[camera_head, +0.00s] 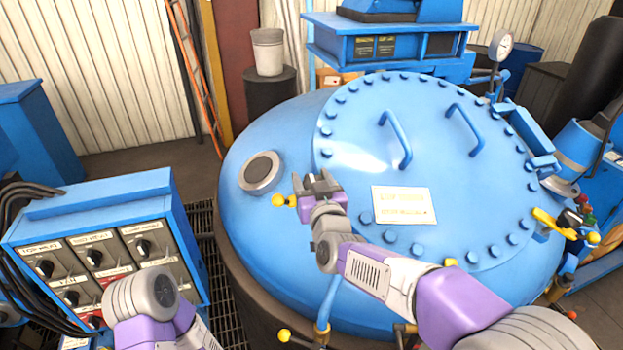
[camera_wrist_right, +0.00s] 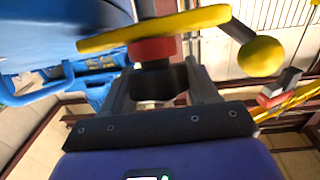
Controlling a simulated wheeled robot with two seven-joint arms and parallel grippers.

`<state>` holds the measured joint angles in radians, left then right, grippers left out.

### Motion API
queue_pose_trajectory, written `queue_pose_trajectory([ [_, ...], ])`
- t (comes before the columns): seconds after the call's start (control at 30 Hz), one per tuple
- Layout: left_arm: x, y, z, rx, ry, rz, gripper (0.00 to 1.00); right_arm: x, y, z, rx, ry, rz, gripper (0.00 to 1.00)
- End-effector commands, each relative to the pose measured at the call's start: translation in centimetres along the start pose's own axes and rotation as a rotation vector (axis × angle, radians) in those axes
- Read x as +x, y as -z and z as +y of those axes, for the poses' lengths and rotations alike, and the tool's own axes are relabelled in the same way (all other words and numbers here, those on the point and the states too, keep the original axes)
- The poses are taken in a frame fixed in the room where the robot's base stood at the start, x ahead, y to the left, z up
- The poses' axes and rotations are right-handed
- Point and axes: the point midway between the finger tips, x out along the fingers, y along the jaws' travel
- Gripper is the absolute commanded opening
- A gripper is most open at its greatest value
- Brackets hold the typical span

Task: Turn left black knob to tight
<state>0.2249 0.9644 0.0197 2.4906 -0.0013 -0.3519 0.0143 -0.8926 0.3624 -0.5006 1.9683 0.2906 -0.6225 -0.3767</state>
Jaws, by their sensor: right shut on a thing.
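My right gripper (camera_head: 318,182) is over the left side of the blue round lid. In the wrist view its fingers (camera_wrist_right: 158,82) are shut on a black knob (camera_wrist_right: 152,68) below a red collar (camera_wrist_right: 152,49). A yellow bar (camera_wrist_right: 150,29) crosses beyond the collar, and a black rod ends in a yellow ball (camera_wrist_right: 260,57). A yellow ball (camera_head: 278,200) also shows beside the gripper in the head view, where the gripper hides the knob. A similar yellow-and-black clamp (camera_head: 568,219) is on the lid's right side. My left gripper is out of view.
The large blue lid (camera_head: 350,135) has bolts, two handles and a label (camera_head: 404,205). A blue control box (camera_head: 110,205) with several black knobs stands at the left, near my left arm. A gauge (camera_head: 501,45) stands at the back right.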

Motion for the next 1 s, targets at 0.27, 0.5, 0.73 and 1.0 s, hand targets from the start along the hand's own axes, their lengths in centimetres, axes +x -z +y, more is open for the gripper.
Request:
queue_pose_trajectory([
  [0.27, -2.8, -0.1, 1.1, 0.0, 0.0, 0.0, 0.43, 0.0, 0.4, 0.0, 0.059, -0.144, -0.004, 0.29],
  [0.5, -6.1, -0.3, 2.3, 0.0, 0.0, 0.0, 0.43, 0.0, 0.5, 0.2, 0.142, -0.348, -0.002, 0.29],
  [0.73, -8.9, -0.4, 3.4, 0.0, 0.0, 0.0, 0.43, -0.1, 0.5, 0.4, 0.229, -0.55, -0.001, 0.29],
  [1.0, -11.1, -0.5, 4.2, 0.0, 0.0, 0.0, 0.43, -0.2, 0.2, 0.7, 0.333, -0.787, 0.001, 0.29],
])
